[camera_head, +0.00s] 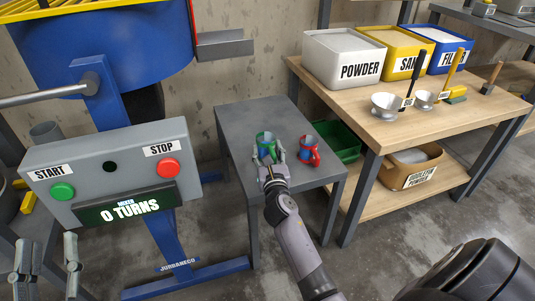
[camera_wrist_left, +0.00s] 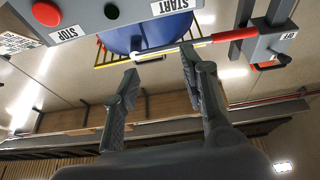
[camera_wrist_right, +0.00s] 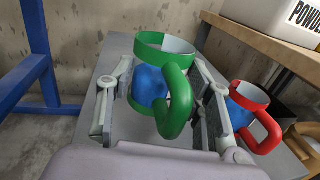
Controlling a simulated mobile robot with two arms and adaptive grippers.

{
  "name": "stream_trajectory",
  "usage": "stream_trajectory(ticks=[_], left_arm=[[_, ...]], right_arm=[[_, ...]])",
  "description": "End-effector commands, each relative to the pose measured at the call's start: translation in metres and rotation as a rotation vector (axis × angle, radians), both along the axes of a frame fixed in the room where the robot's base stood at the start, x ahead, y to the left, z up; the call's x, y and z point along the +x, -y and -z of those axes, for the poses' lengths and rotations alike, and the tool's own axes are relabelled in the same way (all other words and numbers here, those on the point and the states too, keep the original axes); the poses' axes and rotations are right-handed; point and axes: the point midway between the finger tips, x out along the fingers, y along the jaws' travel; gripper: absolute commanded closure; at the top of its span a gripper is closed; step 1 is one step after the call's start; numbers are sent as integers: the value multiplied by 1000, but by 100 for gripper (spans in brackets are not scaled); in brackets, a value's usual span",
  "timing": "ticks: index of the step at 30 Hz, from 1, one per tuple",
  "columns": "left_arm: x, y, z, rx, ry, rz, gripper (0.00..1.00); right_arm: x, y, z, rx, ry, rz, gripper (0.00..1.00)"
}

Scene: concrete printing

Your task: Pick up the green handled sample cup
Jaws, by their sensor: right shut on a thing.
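The green handled sample cup (camera_head: 264,143) is on the small grey table (camera_head: 240,113) in the head view. It has a blue body with a green rim and handle. In the right wrist view the cup (camera_wrist_right: 165,48) stands upright between the fingers of my right gripper (camera_wrist_right: 160,105), with its handle towards the wrist. My right gripper (camera_head: 268,158) is shut on the cup. My left gripper (camera_head: 45,262) is at the lower left of the head view, open and empty. It also shows in the left wrist view (camera_wrist_left: 160,80).
A red handled cup (camera_head: 309,150) stands close to the right of the green one. The mixer control box (camera_head: 108,170) is at left. A wooden table (camera_head: 440,130) with powder, sand and filler bins and scoops is at right.

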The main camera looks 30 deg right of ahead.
Motion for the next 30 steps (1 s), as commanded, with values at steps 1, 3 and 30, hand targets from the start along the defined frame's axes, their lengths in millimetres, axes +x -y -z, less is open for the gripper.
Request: stream_trajectory(ticks=[1,3,30], left_arm=[[4,-1,10,21,-78,-6,60],[8,-3,31,53,-194,-12,60],[-150,-73,217,363,-1554,-92,60]], right_arm=[[0,0,-10,-3,2,-1,96],[0,0,-18,-4,2,-2,96],[0,0,-122,-5,3,-1,96]])
